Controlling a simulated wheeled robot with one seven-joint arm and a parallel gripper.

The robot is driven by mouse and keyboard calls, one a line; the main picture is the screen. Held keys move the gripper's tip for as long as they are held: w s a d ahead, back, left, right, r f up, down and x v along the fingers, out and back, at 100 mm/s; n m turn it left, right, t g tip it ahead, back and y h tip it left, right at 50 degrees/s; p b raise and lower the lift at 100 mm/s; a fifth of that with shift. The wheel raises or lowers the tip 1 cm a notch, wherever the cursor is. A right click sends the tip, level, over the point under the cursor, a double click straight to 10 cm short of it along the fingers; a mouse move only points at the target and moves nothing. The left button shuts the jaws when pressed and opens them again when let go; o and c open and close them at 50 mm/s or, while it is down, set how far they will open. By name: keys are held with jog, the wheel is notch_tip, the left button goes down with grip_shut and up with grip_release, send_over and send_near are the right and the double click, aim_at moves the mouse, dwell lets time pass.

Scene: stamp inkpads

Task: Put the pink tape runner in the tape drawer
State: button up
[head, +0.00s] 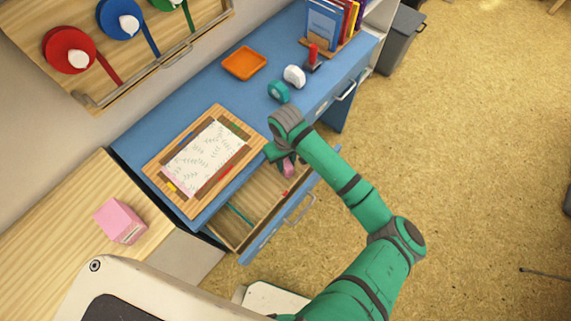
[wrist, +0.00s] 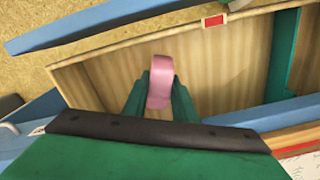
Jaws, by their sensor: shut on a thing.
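The pink tape runner (wrist: 160,82) is between the two green fingers of my gripper (wrist: 160,100), which is shut on it. In the head view the pink tape runner (head: 288,168) shows just below my gripper (head: 284,160), over the open wooden drawer (head: 256,196). In the wrist view the drawer floor (wrist: 215,75) lies behind and around the runner. I cannot tell whether the runner touches the floor. The drawer holds a teal strip (head: 240,213) and a small red piece (wrist: 213,21).
The blue desk (head: 200,90) carries a wooden board (head: 155,170) with patterned paper, an orange tray (head: 244,62), a teal tape roll (head: 278,92) and a white one (head: 294,75). A second drawer handle (head: 346,90) is farther back. A pink box (head: 120,221) stands left.

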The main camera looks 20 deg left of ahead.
jog(key=shift+s+d+f, duration=0.1)
jog(key=shift+f, duration=0.65)
jog(key=shift+f, duration=0.15)
jog(key=o, duration=0.9)
jog(key=shift+s, duration=0.1)
